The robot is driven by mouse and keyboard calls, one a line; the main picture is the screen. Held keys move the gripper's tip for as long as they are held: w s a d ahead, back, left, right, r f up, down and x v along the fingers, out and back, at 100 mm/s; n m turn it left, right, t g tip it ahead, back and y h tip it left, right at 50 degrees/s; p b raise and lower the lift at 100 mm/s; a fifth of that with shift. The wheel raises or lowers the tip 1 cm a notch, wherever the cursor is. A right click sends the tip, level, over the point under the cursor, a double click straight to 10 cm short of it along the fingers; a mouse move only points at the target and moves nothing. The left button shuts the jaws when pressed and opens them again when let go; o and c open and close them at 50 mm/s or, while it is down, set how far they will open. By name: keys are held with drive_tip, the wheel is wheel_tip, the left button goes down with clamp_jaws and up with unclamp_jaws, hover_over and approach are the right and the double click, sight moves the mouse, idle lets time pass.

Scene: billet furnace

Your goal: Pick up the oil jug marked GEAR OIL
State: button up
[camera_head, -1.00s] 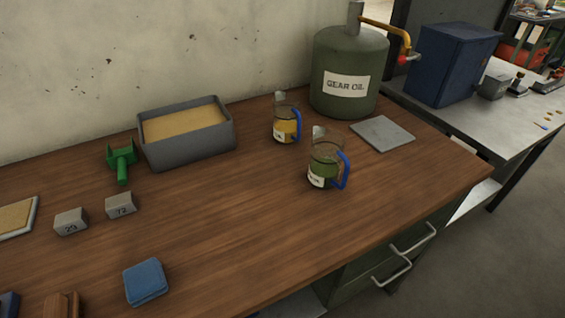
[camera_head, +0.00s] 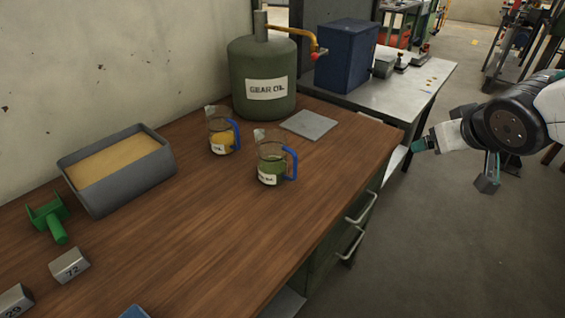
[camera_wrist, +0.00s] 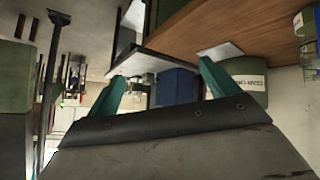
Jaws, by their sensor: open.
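Two clear jugs with blue handles stand upright on the wooden bench. My gripper (camera_head: 424,146) is off the bench's right side, apart from both jugs. In the wrist view its teal fingers (camera_wrist: 162,86) are spread and empty. The drum (camera_wrist: 240,68) and part of a jug (camera_wrist: 304,26) show there, upside down.
A grey plate (camera_head: 308,124) lies right of the jugs. A sand-filled grey bin (camera_head: 118,180), a green tool (camera_head: 48,217) and numbered blocks (camera_head: 70,265) are at left. A blue cabinet (camera_head: 347,57) stands on the metal table behind.

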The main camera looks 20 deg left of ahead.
drive_tip(key=w+a+f+n+y, duration=0.1)
drive_tip(key=a+n+y, duration=0.15)
drive_tip(key=a, duration=0.45)
drive_tip(key=w+a+f+n+y, duration=0.2)
drive_tip(key=a+y, duration=0.1)
drive_tip(key=a, duration=0.4)
drive_tip(key=n+g+y, duration=0.4)
drive_tip(key=y, duration=0.2)
approach(284, 144)
drive_tip(key=shift+h, duration=0.25)
drive_tip(key=x, duration=0.4)
drive_tip(key=shift+a+f, duration=0.1)
drive_tip(key=shift+a, duration=0.25)
drive_tip(key=shift+m, duration=0.25)
drive_tip(key=x, duration=0.7)
drive_tip(key=shift+w, duration=0.1)
drive_tip(key=shift+c, duration=0.4)
drive_tip(key=c, duration=1.6)
